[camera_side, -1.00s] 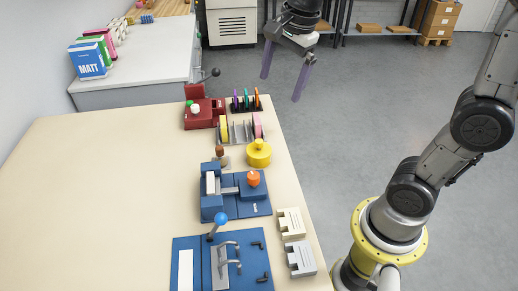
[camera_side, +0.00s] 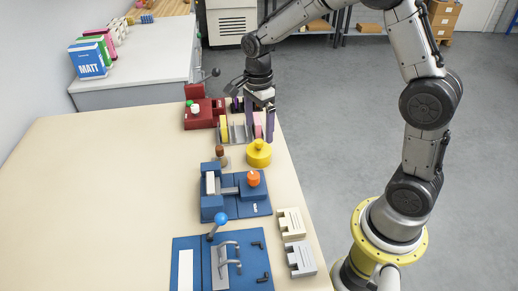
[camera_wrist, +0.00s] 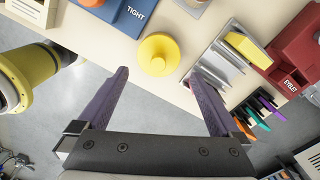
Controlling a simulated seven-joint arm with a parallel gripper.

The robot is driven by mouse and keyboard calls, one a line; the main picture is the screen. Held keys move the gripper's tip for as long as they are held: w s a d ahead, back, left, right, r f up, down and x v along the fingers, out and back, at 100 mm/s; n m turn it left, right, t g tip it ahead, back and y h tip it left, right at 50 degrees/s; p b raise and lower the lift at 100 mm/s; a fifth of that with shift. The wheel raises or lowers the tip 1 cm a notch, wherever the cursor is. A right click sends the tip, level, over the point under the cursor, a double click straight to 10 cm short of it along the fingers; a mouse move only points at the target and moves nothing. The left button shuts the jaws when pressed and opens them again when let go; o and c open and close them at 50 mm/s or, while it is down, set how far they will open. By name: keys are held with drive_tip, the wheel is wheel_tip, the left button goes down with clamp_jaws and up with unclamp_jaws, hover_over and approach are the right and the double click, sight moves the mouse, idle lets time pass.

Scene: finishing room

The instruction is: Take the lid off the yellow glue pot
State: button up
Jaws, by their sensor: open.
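The yellow glue pot (camera_side: 259,158) stands upright near the right edge of the table, with its round-knobbed yellow lid (camera_side: 258,146) on top. In the wrist view the glue pot (camera_wrist: 159,54) shows from above, just beyond my fingertips and roughly between their lines. My gripper (camera_side: 259,135) is open and empty, with its two purple fingers pointing down behind and above the pot in the side view. In the wrist view my gripper (camera_wrist: 163,75) has its fingers spread wide. No contact with the pot is visible.
A rack with yellow and pink pieces (camera_side: 236,134) is close behind the pot. A blue fixture with an orange knob (camera_side: 236,193) is in front, and a brown-knobbed tool (camera_side: 220,155) is to the left. A red device (camera_side: 203,114) stands farther back. The table's left side (camera_side: 100,200) is clear.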

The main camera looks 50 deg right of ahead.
sight(259, 141)
drive_tip(key=shift+s+a+f, duration=0.1)
drive_tip(key=shift+a+f, duration=0.05)
drive_tip(key=shift+f, duration=2.8)
drive_tip(key=shift+c, duration=0.3)
drive_tip(key=c, duration=1)
